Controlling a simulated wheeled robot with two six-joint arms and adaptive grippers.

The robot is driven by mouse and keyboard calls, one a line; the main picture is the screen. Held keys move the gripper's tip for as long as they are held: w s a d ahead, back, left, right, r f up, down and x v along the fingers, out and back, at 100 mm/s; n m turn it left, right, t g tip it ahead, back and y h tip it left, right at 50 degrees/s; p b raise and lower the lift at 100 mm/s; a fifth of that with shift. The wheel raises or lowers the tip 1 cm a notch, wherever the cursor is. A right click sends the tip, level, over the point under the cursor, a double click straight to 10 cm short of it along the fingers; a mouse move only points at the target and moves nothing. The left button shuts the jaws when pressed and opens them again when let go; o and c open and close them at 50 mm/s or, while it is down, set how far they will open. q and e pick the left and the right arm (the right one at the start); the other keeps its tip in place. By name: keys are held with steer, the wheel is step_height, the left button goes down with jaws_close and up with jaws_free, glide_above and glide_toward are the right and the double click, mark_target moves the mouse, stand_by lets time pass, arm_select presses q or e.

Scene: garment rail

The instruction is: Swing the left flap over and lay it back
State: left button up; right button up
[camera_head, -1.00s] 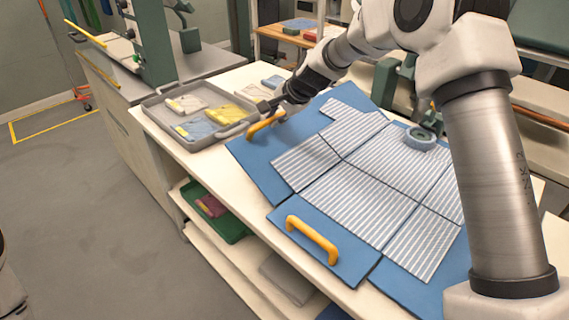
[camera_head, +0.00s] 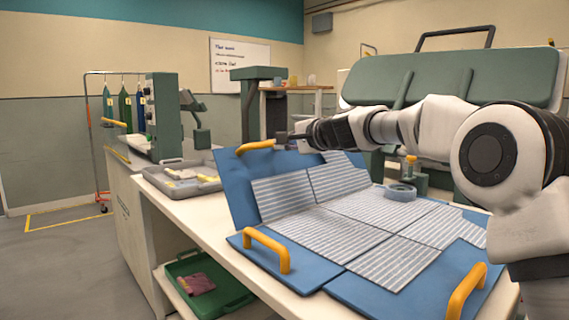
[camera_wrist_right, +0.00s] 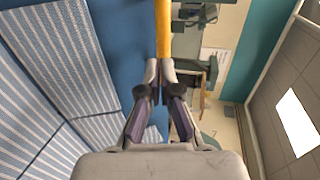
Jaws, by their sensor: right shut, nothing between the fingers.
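The blue folding board's left flap (camera_head: 236,190) is tilted up steeply, its yellow handle (camera_head: 255,146) at the top edge. The striped garment (camera_head: 330,222) lies on the board, its left part (camera_head: 282,195) raised against the flap. My right gripper (camera_head: 287,136) is at the top of the flap, beside the handle. In the right wrist view, its fingertips (camera_wrist_right: 161,78) are together, right at the end of the yellow handle (camera_wrist_right: 163,32); I cannot tell whether they touch it. My left gripper is not in view.
A grey tray (camera_head: 152,172) with folded cloths stands left of the board. Yellow handles rise from the front flap (camera_head: 268,250) and right flap (camera_head: 467,292). A green bin (camera_head: 205,278) is on the shelf below.

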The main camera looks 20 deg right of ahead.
steer(key=o, duration=0.5)
steer(key=shift+s+d+r, duration=0.1)
steer(key=shift+d+r, duration=0.05)
steer(key=shift+r, duration=0.1)
steer(key=shift+w+a+f, duration=0.2)
steer(key=shift+w+f, duration=0.05)
steer(key=shift+w, duration=0.05)
steer(key=v, duration=1.1)
steer(key=shift+s, duration=0.1)
